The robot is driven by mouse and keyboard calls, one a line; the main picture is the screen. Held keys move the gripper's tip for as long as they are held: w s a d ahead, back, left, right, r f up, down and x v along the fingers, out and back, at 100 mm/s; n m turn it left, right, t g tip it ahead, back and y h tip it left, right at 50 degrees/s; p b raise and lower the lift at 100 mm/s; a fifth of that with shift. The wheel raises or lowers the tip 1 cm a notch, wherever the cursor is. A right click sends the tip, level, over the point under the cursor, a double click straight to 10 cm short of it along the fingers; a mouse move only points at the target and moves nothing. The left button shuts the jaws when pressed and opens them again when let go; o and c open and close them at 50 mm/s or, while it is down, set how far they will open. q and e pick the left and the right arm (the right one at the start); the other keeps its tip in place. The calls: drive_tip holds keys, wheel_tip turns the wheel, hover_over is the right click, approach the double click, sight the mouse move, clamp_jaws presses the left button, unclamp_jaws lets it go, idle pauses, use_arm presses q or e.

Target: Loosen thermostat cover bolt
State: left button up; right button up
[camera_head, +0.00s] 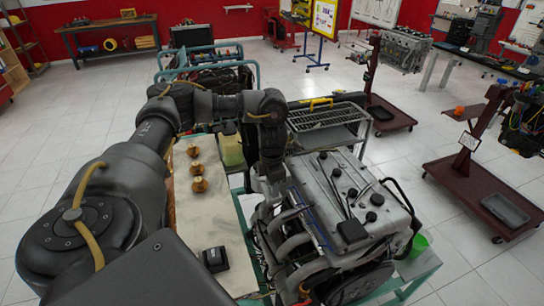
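The engine (335,180) with a grey top cover stands on a teal stand right of centre. Black caps, hoses and curved intake pipes show on it. I cannot make out the thermostat cover or its bolt at this size. My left arm comes in from the left, bends over the bench and points down. My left gripper (268,184) is low at the engine's back left edge. Its fingers are small, dark and partly lost against the engine, so I cannot tell whether they are open or touch anything. My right gripper is not in view.
A metal tray cart (328,116) stands behind the engine. A green cup (419,245) is at its right.

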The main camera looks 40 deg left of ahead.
use_arm(q)
drive_tip(key=shift+c, duration=0.3)
clamp_jaws()
